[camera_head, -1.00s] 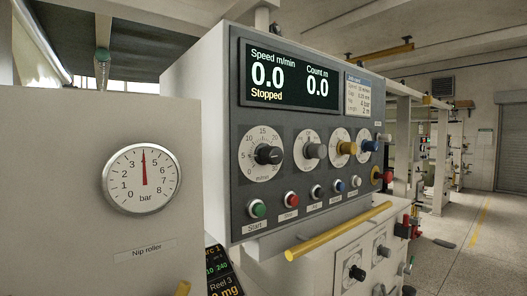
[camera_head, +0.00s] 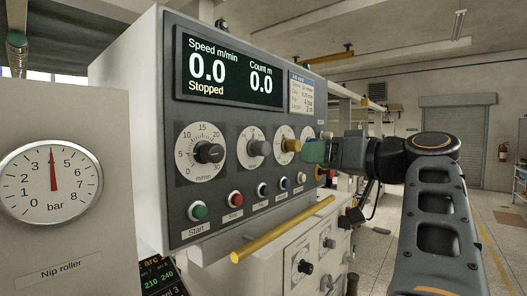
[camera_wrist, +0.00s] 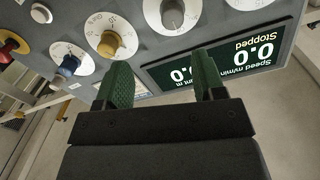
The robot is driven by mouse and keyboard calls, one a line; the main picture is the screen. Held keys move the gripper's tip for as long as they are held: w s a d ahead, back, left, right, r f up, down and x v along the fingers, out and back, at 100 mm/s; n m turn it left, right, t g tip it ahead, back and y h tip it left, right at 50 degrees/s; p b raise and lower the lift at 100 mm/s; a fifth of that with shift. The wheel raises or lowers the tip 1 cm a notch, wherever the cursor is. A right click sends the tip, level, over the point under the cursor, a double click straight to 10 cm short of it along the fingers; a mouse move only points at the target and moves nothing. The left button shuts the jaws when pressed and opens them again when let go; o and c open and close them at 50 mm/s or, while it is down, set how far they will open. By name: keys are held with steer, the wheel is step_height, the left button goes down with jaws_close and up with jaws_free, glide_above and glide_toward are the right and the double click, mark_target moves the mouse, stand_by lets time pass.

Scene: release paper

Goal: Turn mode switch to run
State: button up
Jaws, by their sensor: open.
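The grey control panel carries a row of rotary knobs on white dials. A black knob (camera_head: 209,153) has a speed scale. To its right are a grey knob (camera_head: 259,148) and a yellow knob (camera_head: 291,145). A blue knob (camera_wrist: 70,65) shows in the wrist view; in the head view my gripper hides it. I cannot read which knob is the mode switch. My gripper (camera_head: 314,152) has green fingers and is in front of the panel's right part. In the wrist view my gripper (camera_wrist: 163,78) is open and empty, apart from the knobs.
The display (camera_head: 228,74) reads Stopped. Push buttons, including a green one (camera_head: 198,211) and a red one (camera_head: 235,198), line the panel below the knobs. A yellow bar (camera_head: 282,228) juts out under them. A pressure gauge (camera_head: 50,180) is at left. Open floor lies at right.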

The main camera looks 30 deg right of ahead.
mark_target(267, 148)
steer(key=shift+n+y, duration=0.5)
steer(key=shift+n, duration=0.3)
steer(key=p+x, duration=0.1)
steer(key=x, duration=0.3)
steer(key=p+x, duration=0.1)
steer(key=x, duration=0.3)
steer(key=r+p+x, duration=0.1)
steer(key=x, duration=0.3)
steer(key=shift+a, duration=0.5)
steer(key=shift+p+x, duration=0.4)
steer(key=shift+x, duration=0.35)
steer(key=shift+f, duration=0.1)
steer(key=c, duration=0.9)
